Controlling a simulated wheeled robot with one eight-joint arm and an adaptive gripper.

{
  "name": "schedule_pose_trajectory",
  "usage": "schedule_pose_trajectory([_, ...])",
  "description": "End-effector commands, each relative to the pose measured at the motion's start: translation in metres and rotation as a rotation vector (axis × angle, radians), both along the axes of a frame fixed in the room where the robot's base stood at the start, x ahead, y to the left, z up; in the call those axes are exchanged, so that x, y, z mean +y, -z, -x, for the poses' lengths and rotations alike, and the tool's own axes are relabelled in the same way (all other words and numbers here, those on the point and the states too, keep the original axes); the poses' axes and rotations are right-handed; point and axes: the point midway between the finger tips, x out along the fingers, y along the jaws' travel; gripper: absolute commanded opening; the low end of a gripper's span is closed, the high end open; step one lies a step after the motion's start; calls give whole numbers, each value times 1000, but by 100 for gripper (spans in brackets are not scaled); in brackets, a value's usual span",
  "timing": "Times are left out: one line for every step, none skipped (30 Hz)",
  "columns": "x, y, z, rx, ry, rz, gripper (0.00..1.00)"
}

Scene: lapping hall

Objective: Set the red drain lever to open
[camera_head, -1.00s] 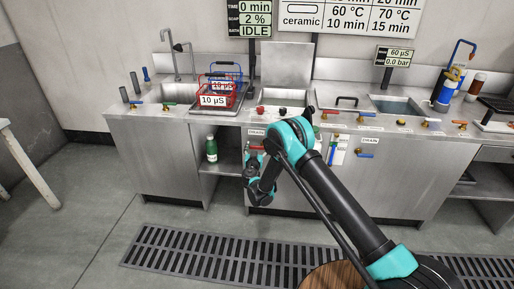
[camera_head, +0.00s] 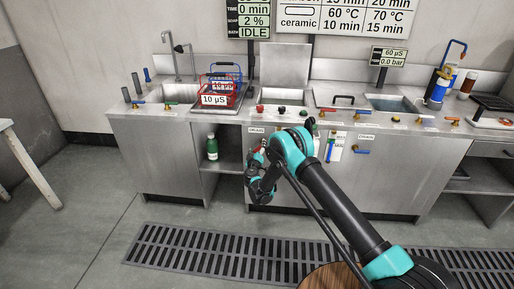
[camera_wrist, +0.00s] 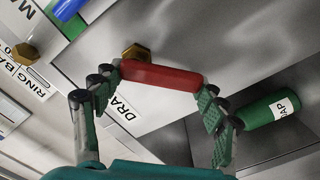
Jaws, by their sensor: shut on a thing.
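The red drain lever (camera_wrist: 160,76) sits on a brass fitting (camera_wrist: 135,52) on the steel cabinet front, beside a partly hidden drain label (camera_wrist: 124,108). My gripper (camera_wrist: 158,88) is shut on the lever, with one finger at each end of it in the wrist view. In the head view my gripper (camera_head: 257,156) is at the cabinet front below the drain label (camera_head: 257,130). The lever (camera_head: 263,143) shows there as a small, slanted red piece, partly hidden by my arm.
A green bottle (camera_head: 212,148) stands on the open shelf left of my gripper. Red and blue baskets (camera_head: 216,99) are on the counter. A floor grate (camera_head: 200,250) runs in front.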

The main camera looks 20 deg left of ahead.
Motion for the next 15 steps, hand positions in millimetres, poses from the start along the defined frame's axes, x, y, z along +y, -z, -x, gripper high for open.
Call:
schedule_pose_trajectory([0,2,1,-9,-1,42,20])
schedule_pose_trajectory([-1,3,1,-16,-1,70,20])
schedule_pose_trajectory([-1,4,0,-25,-1,106,20])
schedule_pose_trajectory([-2,5,0,-32,-1,134,20])
schedule_pose_trajectory([-2,5,0,-39,-1,162,20])
schedule_pose_trajectory([-3,6,0,-48,-1,198,20])
schedule_pose_trajectory([-4,7,0,-54,-1,227,20])
schedule_pose_trajectory([-4,8,0,-61,-1,254,20])
schedule_pose_trajectory([-5,9,0,-70,-1,291,20])
schedule_pose_trajectory([-6,9,0,-76,-1,318,20])
schedule_pose_trajectory([-6,10,0,-83,-1,345,20])
schedule_pose_trajectory([-7,11,-1,-91,-1,380,20])
schedule_pose_trajectory([-8,11,-1,-98,-1,407,20])
schedule_pose_trajectory([-8,12,-1,-104,-1,433,20])
schedule_pose_trajectory([-9,13,-1,-112,-1,466,20])
